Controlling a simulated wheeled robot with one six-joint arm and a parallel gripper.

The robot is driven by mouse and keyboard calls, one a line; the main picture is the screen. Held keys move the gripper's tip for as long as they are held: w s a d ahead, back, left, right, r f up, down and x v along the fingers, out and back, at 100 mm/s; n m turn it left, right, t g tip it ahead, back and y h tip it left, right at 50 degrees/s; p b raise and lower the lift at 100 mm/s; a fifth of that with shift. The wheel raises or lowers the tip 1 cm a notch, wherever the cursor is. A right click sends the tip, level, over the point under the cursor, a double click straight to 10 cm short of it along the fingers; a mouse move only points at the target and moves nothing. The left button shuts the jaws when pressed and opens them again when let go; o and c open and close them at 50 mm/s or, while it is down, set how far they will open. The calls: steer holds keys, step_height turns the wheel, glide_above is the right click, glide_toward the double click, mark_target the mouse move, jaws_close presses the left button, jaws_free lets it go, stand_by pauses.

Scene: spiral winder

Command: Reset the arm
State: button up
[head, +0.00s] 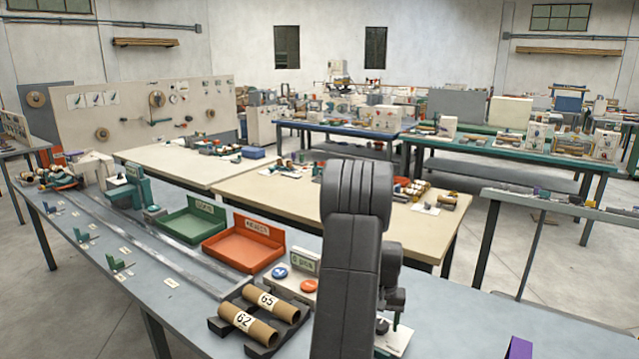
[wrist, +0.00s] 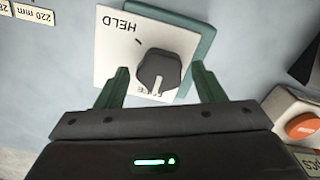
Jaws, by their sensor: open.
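In the wrist view a white plate (wrist: 120,48) carries a black knob (wrist: 158,68). Its lettering, upside down, reads "HELD" at one end; the other label is partly covered by the knob. My gripper (wrist: 160,74) is open, with one green finger on each side of the knob. I cannot tell whether the fingers touch it. In the head view my dark arm stands in front of the bench and hides the gripper. A small white and green piece (head: 397,341) shows just right of the arm's lower part.
Cardboard tubes marked 62 (head: 248,325) and 65 (head: 272,304) lie in a dark cradle left of my arm. A control box with a blue button (head: 281,271) and an orange button (head: 308,285) stands behind them. A red tray (head: 243,250) and green tray (head: 192,226) sit farther back.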

steer(key=m+p, duration=0.2)
steer(key=m, duration=0.2)
steer(key=shift+r, duration=0.1)
steer(key=shift+m+p, duration=0.75)
steer(key=shift+m, duration=0.45)
steer(key=shift+s+a, duration=0.1)
